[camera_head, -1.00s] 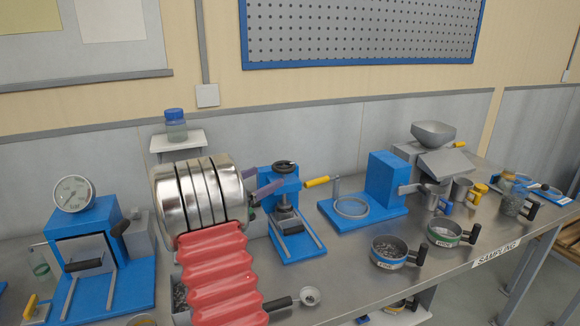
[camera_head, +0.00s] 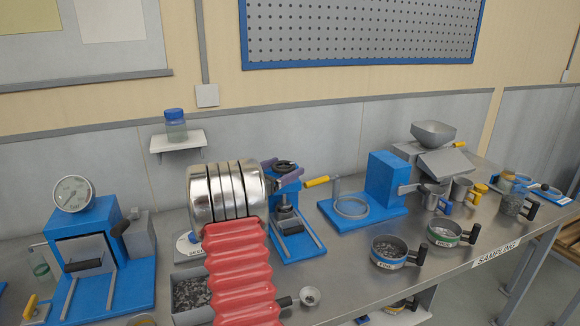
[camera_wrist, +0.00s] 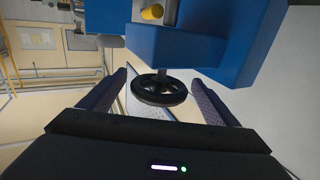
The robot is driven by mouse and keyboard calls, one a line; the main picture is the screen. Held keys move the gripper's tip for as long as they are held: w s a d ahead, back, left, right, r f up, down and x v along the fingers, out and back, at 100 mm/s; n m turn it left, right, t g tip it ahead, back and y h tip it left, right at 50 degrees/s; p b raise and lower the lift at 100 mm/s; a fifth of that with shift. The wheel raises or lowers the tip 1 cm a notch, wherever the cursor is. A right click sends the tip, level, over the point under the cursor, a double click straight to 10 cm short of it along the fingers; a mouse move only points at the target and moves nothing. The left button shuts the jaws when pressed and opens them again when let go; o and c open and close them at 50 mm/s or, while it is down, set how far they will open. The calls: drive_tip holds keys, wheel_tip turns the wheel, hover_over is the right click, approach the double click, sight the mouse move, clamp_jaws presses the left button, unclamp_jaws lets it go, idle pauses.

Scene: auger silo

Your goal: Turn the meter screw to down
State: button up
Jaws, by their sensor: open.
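A black handwheel (camera_head: 284,166), which looks like the meter screw, tops the blue stand (camera_head: 297,240) in the middle of the bench. In the wrist view the wheel (camera_wrist: 160,91) is dark and spoked, on a grey shaft below a blue block (camera_wrist: 175,47). My gripper (camera_head: 280,171) is open, with its purple fingers at the wheel's height. In the wrist view my gripper (camera_wrist: 158,78) has one finger on each side of the wheel, with gaps showing. My wrist hides part of the stand's left side.
A yellow handle (camera_head: 316,181) sticks out just right of the wheel. Labelled cups (camera_head: 388,252) stand front right. A small shelf with a jar (camera_head: 175,125) is behind.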

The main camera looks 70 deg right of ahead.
sight(291, 164)
drive_tip(key=shift+x, duration=1.95)
drive_tip(key=shift+c, duration=0.3)
